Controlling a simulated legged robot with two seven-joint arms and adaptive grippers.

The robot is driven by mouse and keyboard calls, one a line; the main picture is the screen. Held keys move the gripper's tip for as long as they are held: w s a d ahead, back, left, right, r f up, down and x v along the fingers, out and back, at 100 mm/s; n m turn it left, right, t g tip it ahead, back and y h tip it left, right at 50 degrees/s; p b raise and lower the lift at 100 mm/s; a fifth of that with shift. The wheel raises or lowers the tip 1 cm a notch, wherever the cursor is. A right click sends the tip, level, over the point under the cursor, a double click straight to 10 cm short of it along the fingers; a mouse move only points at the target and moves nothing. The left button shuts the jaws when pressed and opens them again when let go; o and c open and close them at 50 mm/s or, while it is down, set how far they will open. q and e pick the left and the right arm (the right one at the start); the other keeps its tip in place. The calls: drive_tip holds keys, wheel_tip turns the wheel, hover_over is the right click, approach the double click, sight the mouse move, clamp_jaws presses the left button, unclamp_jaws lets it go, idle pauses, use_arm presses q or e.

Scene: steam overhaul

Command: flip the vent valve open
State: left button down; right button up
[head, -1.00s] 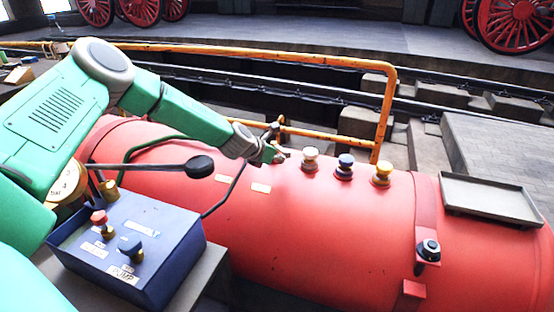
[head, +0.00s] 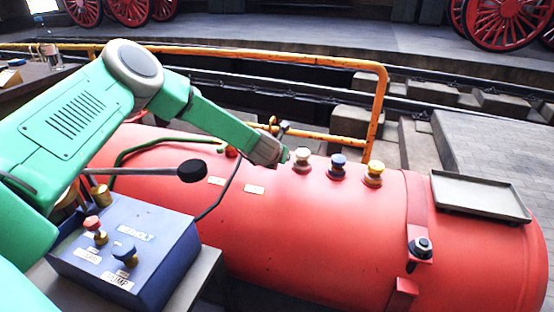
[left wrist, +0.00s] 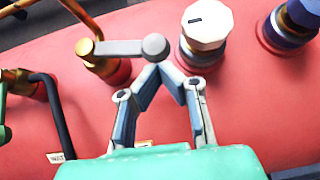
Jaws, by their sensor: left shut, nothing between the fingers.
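A brass valve (left wrist: 100,65) with a grey lever (left wrist: 125,47) stands on the red tank in the left wrist view. The lever lies across the picture, its round end to the right. In the head view the lever's grey end (head: 284,127) shows just behind my forearm; the valve's lower part is hidden. No vent label is readable on it. My left gripper (left wrist: 165,68) is shut and empty, its tips just below the lever's round end; I cannot tell if they touch. In the head view its fingers are mostly hidden by the wrist. My right gripper is not in view.
White (head: 302,158), blue (head: 338,165) and yellow (head: 373,174) knobs stand on the red tank (head: 310,230), the white one close to my gripper. A yellow rail (head: 250,52) runs behind. A blue control box (head: 125,245) and a black-ended lever (head: 192,171) are at left.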

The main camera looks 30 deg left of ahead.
use_arm(q)
drive_tip(key=shift+w+d+n+y+b, duration=0.3)
drive_tip(key=shift+w+n+y, duration=0.2)
drive_tip(key=shift+w+n, duration=0.1)
drive_tip(key=shift+w+d+b, duration=0.1)
drive_tip(key=shift+w+b, duration=0.25)
drive_tip(key=shift+w, duration=0.15)
drive_tip(key=shift+w+r, duration=0.1)
drive_tip(key=shift+r, duration=0.05)
